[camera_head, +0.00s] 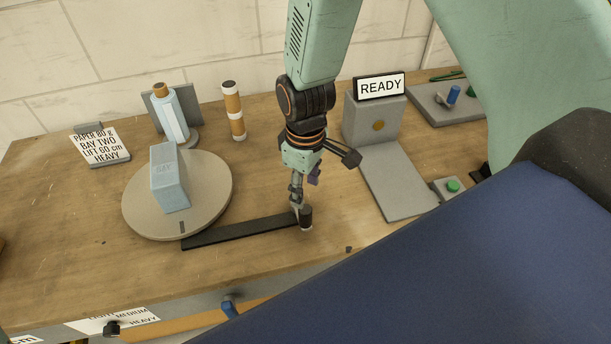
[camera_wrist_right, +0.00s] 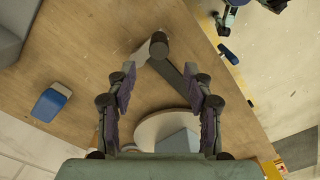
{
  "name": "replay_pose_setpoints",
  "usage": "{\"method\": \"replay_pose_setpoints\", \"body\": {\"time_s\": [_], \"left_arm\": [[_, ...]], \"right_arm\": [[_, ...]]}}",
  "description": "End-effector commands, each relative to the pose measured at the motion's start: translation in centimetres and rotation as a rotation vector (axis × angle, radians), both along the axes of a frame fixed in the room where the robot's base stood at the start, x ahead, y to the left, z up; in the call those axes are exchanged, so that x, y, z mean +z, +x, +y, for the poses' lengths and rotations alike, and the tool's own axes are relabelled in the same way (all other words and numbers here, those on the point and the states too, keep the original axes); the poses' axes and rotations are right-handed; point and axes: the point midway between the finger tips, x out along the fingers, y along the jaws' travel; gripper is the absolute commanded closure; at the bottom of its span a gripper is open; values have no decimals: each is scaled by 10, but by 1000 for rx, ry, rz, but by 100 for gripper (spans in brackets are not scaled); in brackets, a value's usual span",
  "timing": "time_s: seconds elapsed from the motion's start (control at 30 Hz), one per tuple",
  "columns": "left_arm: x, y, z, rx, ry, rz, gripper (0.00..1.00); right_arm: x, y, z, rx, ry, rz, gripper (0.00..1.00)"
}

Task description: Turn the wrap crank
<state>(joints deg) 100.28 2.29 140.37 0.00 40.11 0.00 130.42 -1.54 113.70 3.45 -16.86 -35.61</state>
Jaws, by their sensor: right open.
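The wrap crank is a flat black arm (camera_head: 240,232) that runs from the front of a round grey turntable (camera_head: 205,225) to an upright dark knob (camera_head: 306,221) at its right end. My right gripper (camera_head: 301,205) comes down from above at the knob and partly hides it. In the right wrist view the gripper (camera_wrist_right: 160,73) is open, with the knob (camera_wrist_right: 158,46) beyond and between its fingertips. The crank arm (camera_wrist_right: 178,80) slants away behind the right finger. A pale blue block (camera_head: 170,180) stands on the turntable. My left gripper is not in view.
A sign (camera_head: 100,146) is at the left. A grey stand with a READY display (camera_head: 380,87) is at the right. Bare table lies around the knob.

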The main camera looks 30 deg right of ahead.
Motion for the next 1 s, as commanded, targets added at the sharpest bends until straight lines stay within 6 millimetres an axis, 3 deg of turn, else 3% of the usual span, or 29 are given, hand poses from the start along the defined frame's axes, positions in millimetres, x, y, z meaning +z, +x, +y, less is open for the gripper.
{"method": "replay_pose_setpoints", "body": {"time_s": [0.23, 0.77, 0.87, 1.0], "left_arm": [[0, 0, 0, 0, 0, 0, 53], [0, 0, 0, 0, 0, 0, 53], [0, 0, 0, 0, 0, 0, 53], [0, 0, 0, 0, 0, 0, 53]], "right_arm": [[25, 0, 0, 0, 0, 0, 48], [27, 0, 0, 0, -1, 1, 48], [21, -5, 0, -10, -1, 4, 48], [-20, -36, -3, -95, -3, 16, 48]]}}
